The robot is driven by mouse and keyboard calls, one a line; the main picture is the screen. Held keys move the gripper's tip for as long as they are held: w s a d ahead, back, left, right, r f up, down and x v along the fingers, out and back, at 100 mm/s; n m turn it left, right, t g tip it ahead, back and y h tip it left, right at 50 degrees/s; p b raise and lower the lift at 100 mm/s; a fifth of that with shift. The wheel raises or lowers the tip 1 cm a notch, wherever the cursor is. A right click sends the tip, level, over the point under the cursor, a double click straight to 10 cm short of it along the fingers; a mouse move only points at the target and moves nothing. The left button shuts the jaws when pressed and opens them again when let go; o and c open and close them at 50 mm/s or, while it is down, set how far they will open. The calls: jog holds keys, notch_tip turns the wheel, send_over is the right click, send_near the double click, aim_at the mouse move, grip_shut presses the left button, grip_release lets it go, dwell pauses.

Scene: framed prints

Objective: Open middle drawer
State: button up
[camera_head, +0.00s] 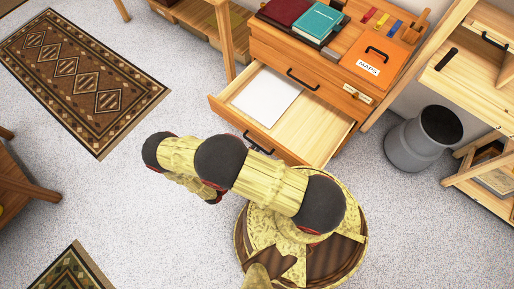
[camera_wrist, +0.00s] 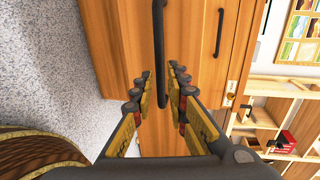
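The wooden drawer unit (camera_head: 345,85) stands at the upper middle of the head view. The drawer below its top drawer, the middle drawer (camera_head: 315,133), is pulled out and holds a white sheet (camera_head: 265,96). Its dark bar handle (camera_head: 257,143) is on the front, and it also shows in the wrist view (camera_wrist: 159,35). My gripper (camera_wrist: 160,74) is open, with its fingertips on either side of this handle and gaps visible. Whether a finger touches the handle I cannot tell.
The closed top drawer has its own handle (camera_head: 302,80). Books (camera_head: 308,20) and an orange maps box (camera_head: 380,55) lie on top. A grey bin (camera_head: 423,138) stands to the right. Open carpet and a patterned rug (camera_head: 75,75) lie to the left.

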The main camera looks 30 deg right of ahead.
jog(key=v, duration=0.7)
jog(key=shift+a, duration=0.1)
dwell(0.4)
